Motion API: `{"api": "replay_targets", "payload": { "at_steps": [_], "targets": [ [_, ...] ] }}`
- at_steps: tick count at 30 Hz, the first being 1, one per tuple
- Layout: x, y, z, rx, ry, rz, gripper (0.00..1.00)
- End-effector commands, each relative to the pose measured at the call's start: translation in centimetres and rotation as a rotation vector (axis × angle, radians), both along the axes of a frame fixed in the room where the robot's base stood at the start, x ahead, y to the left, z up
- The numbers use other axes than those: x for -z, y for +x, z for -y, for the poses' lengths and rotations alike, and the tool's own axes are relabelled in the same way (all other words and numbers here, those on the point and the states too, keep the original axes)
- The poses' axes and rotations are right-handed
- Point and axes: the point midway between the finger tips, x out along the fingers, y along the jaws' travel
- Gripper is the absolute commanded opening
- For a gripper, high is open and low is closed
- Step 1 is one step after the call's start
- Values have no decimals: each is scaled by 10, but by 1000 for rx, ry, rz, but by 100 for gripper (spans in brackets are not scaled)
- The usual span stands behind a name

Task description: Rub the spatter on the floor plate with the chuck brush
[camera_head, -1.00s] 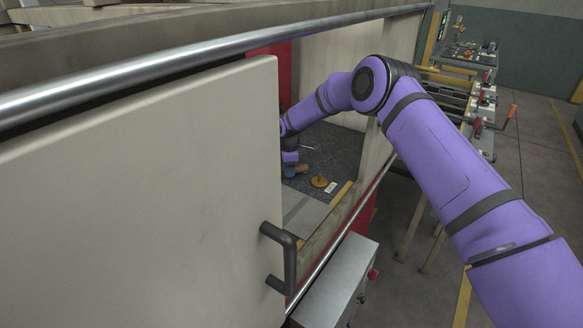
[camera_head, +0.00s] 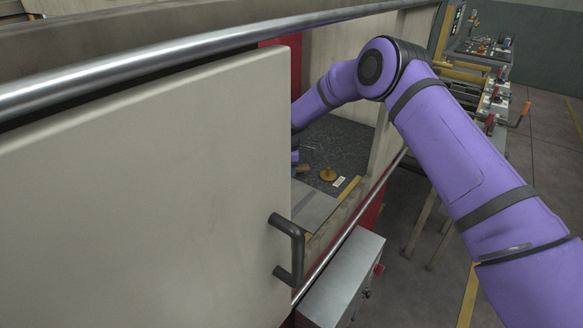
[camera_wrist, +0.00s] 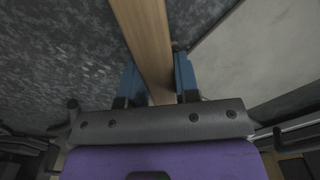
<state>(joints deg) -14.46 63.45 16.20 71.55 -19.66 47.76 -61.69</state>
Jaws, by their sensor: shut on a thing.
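My gripper (camera_wrist: 158,78) is shut on a long, light-brown wooden bar, which I take to be the chuck brush's handle (camera_wrist: 146,35); its working end is not clear to see. In the head view, the door edge hides most of my gripper, leaving a bit of blue (camera_head: 295,157) and a brown piece (camera_head: 303,169) beside it. Under the bar in the wrist view lie a dark speckled surface (camera_wrist: 55,55) on the left and a smooth grey plate (camera_wrist: 260,55) on the right. The grey plate also shows inside the opening (camera_head: 312,209). I cannot make out spatter for sure.
A big pale sliding door (camera_head: 150,190) with a dark handle (camera_head: 296,255) covers the left of the opening. Inside lie an orange-brown round piece (camera_head: 328,175), a white tag (camera_head: 339,183) and a thin rod (camera_head: 308,148). A grey box (camera_head: 343,280) stands outside below.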

Motion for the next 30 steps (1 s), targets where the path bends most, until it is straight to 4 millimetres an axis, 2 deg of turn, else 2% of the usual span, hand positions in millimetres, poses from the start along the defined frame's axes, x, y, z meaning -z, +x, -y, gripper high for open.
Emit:
{"api": "replay_targets", "payload": {
  "at_steps": [12,22,30],
  "targets": [
    [-2,-20,-16,1,0,2,5],
    [1,-12,-26,0,0,1,5],
    [0,-1,-17,3,0,3,5]
  ]
}}
